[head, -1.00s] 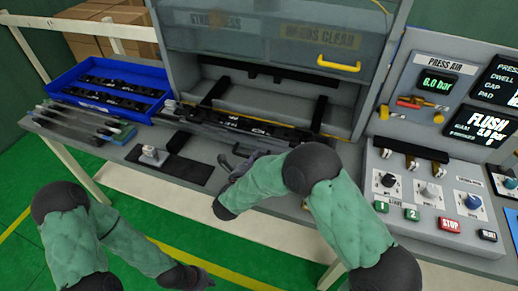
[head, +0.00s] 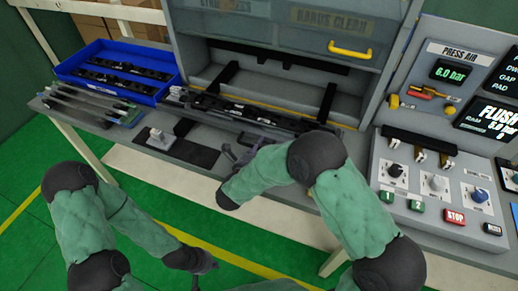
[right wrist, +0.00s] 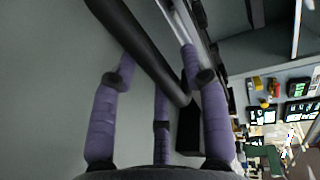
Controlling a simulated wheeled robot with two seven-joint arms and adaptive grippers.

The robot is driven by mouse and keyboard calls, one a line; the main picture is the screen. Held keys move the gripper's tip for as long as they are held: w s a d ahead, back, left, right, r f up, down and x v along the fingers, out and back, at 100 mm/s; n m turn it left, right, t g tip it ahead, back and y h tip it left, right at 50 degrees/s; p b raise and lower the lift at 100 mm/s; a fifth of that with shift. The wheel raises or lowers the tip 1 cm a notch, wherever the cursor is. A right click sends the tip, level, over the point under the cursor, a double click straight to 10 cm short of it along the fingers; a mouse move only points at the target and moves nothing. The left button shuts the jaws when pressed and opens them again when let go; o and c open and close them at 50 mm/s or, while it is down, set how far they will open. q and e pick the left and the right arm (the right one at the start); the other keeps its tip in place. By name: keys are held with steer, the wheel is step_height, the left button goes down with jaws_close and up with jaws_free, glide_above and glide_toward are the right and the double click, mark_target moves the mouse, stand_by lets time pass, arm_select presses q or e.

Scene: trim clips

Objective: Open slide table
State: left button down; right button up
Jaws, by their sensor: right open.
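The slide table (head: 262,126) sits low at the front of the grey press, with a long black trim part (head: 232,106) lying along it. My right gripper (head: 237,156) is at the front edge of the bench, just below and in front of the slide table. In the right wrist view its purple fingers (right wrist: 160,75) are spread apart, and a dark bar (right wrist: 140,45) runs diagonally past them. I cannot tell whether they touch it. My left gripper (head: 204,264) hangs low over the green floor, away from the bench; its jaw state is unclear.
The press guard with a yellow handle (head: 350,50) is raised. A blue tray (head: 150,97) with black trim parts stands at the left. A small grey block (head: 157,138) and a dark mat (head: 193,152) lie on the bench front. The control panel (head: 440,190) is on the right.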

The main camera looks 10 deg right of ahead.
steer(key=v, duration=1.2)
stand_by(0.4)
